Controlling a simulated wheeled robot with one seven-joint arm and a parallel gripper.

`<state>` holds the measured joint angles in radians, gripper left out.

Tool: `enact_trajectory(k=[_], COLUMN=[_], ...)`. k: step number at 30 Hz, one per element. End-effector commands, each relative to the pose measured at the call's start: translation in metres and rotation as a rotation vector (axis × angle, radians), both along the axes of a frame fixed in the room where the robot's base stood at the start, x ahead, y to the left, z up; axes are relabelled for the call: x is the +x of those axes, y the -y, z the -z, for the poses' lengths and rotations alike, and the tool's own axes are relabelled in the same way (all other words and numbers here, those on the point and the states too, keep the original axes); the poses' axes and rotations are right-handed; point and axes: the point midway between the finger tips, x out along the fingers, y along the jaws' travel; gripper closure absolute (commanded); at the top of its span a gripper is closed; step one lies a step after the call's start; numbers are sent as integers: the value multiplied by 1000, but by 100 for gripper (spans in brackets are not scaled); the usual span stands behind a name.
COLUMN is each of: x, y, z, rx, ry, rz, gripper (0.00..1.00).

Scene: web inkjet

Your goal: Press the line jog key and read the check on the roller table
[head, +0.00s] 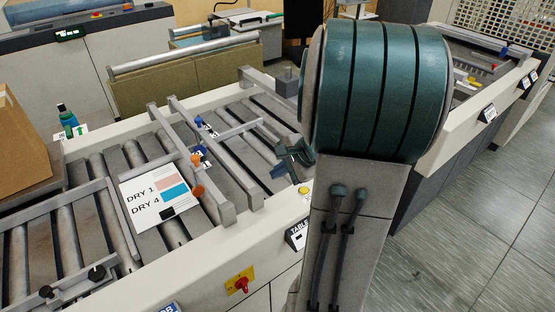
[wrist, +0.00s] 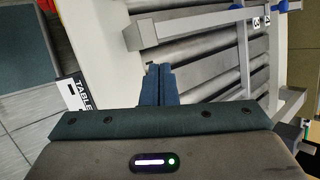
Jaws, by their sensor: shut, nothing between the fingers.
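A white card (head: 140,188) printed "DRY 1" and "DRY 4", with a pink and a blue patch, lies on the roller table (head: 100,243). A yellow round key (head: 304,191) sits on the table's pale front rail, above a "TABLE" label (head: 297,233). I cannot confirm that it is the line jog key. My gripper (head: 278,171) is above the rollers near the rail, up and left of the key in the head view. The key cannot be made out there.
A metal gantry (head: 190,150) with blue and orange knobs crosses the rollers beside the card. A red switch on a yellow plate (head: 240,284) is on the front panel. A cardboard box (head: 20,145) stands at the left. My arm hides the rail's right part.

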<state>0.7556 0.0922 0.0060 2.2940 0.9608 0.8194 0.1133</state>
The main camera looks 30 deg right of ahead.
Motion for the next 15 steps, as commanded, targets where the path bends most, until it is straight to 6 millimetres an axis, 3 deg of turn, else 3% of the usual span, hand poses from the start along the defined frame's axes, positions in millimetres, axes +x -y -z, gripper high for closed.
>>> enact_trajectory(k=[1,3,6,10,15], x=[1,2,0,-1,-1], y=[25,52,80,99,103], z=[-3,-1,1,4,5], rx=[48,103,158,192,198], ry=[5,20,38,52,56], rz=[106,229,354,436,452], gripper=[100,100,100,100,100])
